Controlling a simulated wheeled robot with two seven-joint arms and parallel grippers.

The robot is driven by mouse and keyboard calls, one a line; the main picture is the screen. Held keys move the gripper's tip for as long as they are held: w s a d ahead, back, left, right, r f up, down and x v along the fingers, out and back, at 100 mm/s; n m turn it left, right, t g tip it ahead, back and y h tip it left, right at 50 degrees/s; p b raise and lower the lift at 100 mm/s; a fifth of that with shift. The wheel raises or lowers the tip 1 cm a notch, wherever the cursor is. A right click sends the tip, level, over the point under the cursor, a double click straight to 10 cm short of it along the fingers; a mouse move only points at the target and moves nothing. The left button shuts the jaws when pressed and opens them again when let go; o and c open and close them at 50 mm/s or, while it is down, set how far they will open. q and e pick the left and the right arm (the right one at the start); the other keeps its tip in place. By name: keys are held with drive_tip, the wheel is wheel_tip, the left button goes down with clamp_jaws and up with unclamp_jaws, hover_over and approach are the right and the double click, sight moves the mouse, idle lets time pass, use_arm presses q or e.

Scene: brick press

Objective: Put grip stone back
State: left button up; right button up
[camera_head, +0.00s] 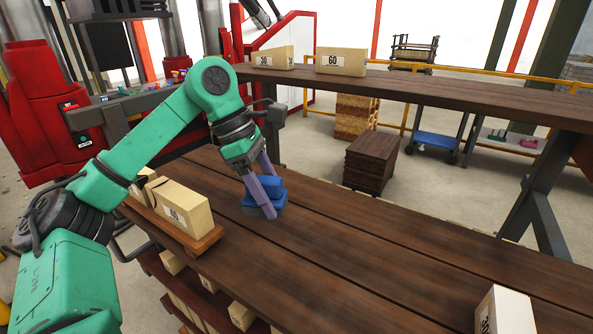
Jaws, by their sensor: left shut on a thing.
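A blue block, likely the grip stone (270,185), is at the dark wooden table (330,255), just right of a wooden tray. My left gripper (262,200) reaches down from the left with its purple-grey fingers shut on the blue block. The fingers hide part of it. The block is at or just above the table top; I cannot tell whether it touches. My right gripper is not in view.
A wooden tray (207,243) with pale bricks (183,206) stands left of the block. A pale brick (505,312) stands at the front right. Bricks marked 30 (271,58) and 60 (341,62) sit on the raised shelf (450,92). The middle of the table is clear.

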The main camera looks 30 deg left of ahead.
use_arm(q)
drive_tip(key=shift+w+r, duration=0.15)
drive_tip(key=s, duration=0.3)
drive_tip(key=shift+r, duration=0.4)
drive_tip(key=shift+s+f, duration=0.1)
drive_tip(key=shift+f, duration=0.1)
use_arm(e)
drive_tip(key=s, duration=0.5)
use_arm(q)
drive_tip(key=f+b, duration=0.1)
drive_tip(key=f, duration=0.1)
drive_tip(key=w+f+b, duration=0.1)
drive_tip(key=b, duration=0.1)
drive_tip(key=f+b, duration=0.2)
drive_tip(key=shift+w+f, duration=0.3)
drive_tip(key=f+b, duration=0.2)
drive_tip(key=shift+s+f, duration=0.35)
drive_tip(key=shift+f, duration=0.05)
drive_tip(key=shift+w+f+b, duration=0.15)
drive_tip(key=shift+f+b, duration=0.15)
drive_tip(key=shift+b, duration=0.1)
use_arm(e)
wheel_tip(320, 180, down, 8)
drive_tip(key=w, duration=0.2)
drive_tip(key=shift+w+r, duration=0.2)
use_arm(q)
drive_tip(key=shift+r, duration=0.1)
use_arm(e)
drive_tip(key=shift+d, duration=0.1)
